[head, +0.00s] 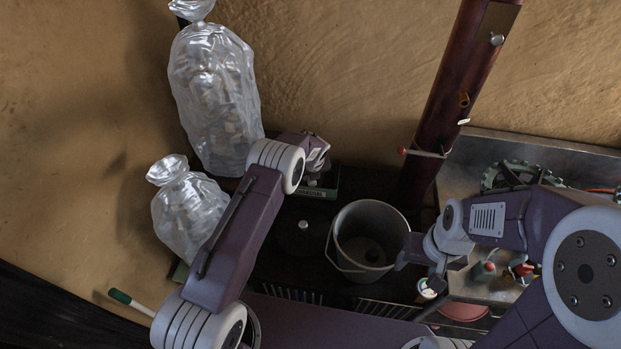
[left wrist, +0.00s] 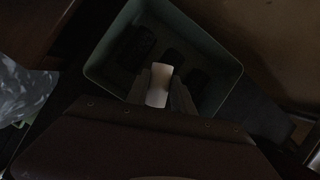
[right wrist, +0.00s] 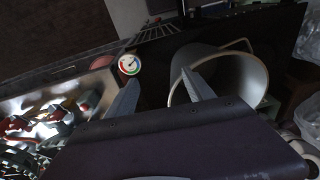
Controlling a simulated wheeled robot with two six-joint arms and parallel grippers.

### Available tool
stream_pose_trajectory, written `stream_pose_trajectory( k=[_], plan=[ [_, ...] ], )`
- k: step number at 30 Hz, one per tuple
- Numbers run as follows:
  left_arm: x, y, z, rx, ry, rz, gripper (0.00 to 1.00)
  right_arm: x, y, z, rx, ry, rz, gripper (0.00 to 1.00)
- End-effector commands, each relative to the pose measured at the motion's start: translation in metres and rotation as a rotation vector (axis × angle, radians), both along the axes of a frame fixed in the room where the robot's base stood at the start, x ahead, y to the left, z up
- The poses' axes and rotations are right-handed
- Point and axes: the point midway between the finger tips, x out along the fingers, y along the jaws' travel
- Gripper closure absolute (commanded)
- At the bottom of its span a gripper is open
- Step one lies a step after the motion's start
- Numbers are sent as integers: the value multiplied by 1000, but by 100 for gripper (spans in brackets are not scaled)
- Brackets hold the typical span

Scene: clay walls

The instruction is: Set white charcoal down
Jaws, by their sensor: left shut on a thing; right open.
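The white charcoal (left wrist: 159,84) is a short pale cylinder, held between the fingers of my left gripper (left wrist: 161,92). Below it in the left wrist view is a green open box (left wrist: 227,82) with several dark lumps (left wrist: 173,58) inside. I cannot tell whether the white piece touches the box floor. In the head view my left gripper (head: 316,165) is over this box (head: 318,193), by the wall, and largely hides its inside. My right gripper (right wrist: 160,90) is open and empty, beside the grey bucket (right wrist: 262,77); its fingers point toward the bucket's rim side.
The grey bucket (head: 344,268) stands mid-surface, right of a dark lid with a knob (head: 303,226). Two clear bags (head: 213,95) (head: 187,212) stand at left. A dark red pipe (head: 453,85) rises behind. A round gauge (right wrist: 129,65) and cluttered metal counter (right wrist: 98,82) lie beyond my right gripper.

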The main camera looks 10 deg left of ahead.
Motion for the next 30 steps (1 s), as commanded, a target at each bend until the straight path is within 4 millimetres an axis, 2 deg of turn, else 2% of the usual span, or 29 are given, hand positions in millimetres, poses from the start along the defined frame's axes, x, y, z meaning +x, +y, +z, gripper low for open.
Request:
stream_pose_trajectory(
  k=[9,10,12,23,27,30],
  plan=[
    [0,0,-6,0,0,0,100,0,0,-3,0,-1,0,38],
    [0,0,-4,0,0,0,63,0,0,-2,0,-1,0,38],
    [0,0,-4,0,0,0,50,0,0,-2,0,-1,0,38],
    [0,0,-4,0,0,0,50,0,0,-1,0,-1,0,38],
    [-1,-1,7,0,0,-1,50,0,0,4,0,-1,0,38],
    [-7,-3,24,0,-1,-1,50,0,0,4,0,-1,0,38]
  ],
)
